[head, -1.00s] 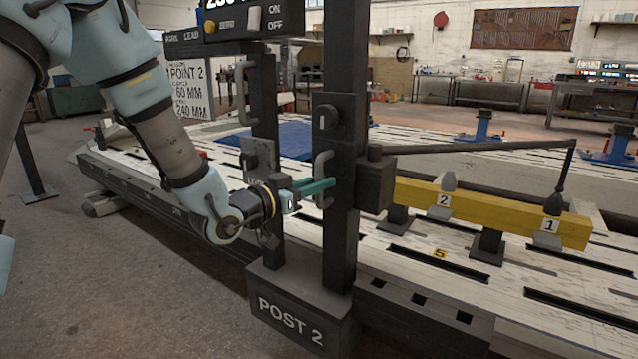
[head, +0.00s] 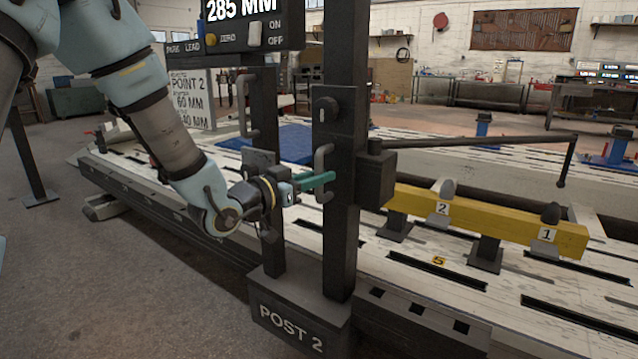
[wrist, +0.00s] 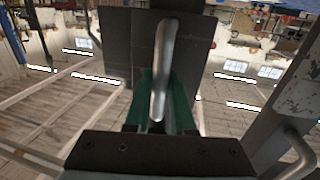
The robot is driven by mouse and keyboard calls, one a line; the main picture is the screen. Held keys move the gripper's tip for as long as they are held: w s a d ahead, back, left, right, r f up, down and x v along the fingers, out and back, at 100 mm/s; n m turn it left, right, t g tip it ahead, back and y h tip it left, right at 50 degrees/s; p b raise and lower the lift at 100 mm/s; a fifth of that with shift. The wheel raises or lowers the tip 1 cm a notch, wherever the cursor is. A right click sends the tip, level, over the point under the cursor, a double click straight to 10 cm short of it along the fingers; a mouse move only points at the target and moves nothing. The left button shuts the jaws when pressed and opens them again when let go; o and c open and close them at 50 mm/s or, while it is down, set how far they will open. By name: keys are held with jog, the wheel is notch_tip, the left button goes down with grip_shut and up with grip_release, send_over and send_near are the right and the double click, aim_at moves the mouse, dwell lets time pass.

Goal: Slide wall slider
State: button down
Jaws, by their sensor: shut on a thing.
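The wall slider is a dark carriage (head: 376,178) on the upright of Post 2 (head: 341,235). Its grey D-shaped handle (head: 322,160) faces my arm. My gripper (head: 324,179), with green fingers, is shut on this handle around its lower half. In the wrist view the handle (wrist: 162,70) stands between the two green fingers (wrist: 160,105). A dark measuring arm (head: 480,143) runs right from the carriage. Its down-pointing tip (head: 562,182) hangs clear above the cone marked 1 (head: 550,212). The display (head: 240,12) reads 285 MM.
A point 2 sign (head: 187,100) stands behind. Grey floor is free at left.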

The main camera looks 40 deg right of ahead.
aim_at(335, 143)
notch_tip(335, 143, up, 7)
jog(key=p, duration=0.3)
jog(key=shift+f, duration=0.25)
jog(key=c, duration=0.8)
grip_release()
jog(key=shift+f, duration=0.1)
jog(key=shift+o, duration=0.2)
jog(key=shift+a, duration=0.1)
jog(key=a, duration=1)
jog(key=shift+s+a, duration=0.3)
jog(key=shift+s, duration=0.05)
